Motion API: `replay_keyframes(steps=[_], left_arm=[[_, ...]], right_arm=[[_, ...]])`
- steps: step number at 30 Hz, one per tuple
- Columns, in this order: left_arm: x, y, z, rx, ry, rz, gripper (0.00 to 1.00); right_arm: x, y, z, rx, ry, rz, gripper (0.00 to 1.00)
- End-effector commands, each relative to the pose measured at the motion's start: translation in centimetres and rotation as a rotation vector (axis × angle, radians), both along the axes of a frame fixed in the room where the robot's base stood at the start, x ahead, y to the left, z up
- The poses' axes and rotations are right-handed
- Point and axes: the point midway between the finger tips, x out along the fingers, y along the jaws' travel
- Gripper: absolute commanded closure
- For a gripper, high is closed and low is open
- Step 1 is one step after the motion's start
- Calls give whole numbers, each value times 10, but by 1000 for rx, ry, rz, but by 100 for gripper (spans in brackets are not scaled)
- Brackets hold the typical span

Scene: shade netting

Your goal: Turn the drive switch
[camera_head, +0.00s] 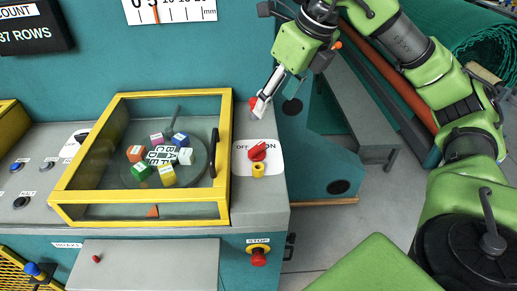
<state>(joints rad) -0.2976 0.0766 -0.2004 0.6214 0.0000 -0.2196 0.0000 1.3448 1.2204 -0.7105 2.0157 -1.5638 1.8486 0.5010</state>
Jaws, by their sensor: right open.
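The drive switch (258,151) is a red knob on a white plate (273,167) marked OFF at its left and ON at its right. The knob sits slanted, and a yellow piece (258,170) shows just below it. My right gripper (261,107) is open, above and behind the switch plate near the back of the panel. It points down and left and is apart from the knob. A small red part (253,102) shows beside its fingertips; I cannot tell whether they touch. My left gripper is not in view.
Left of the switch is a yellow-framed clear cover (224,150) with a black handle, over a disc with several coloured cubes. A red stop button (259,257) is on the front face below. A grey bench (345,95) and green netting roll (490,45) lie right.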

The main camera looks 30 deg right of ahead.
Motion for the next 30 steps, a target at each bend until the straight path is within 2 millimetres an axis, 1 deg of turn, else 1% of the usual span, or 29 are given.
replay_keyframes(steps=[1,5,9,14,17,20,27,30], left_arm=[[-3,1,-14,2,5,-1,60],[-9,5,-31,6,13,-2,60],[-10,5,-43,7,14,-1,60],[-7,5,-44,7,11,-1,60],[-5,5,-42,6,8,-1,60],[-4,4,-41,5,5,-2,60],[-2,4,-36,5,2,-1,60],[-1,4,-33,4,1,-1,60]], right_arm=[[0,0,-14,0,0,0,42],[0,0,-30,0,0,0,42],[0,0,-42,0,0,0,42],[2,0,-48,0,2,0,42],[5,1,-57,0,3,0,42],[12,3,-74,-2,6,1,42],[31,8,-122,0,6,0,42],[38,10,-139,1,4,0,42]])
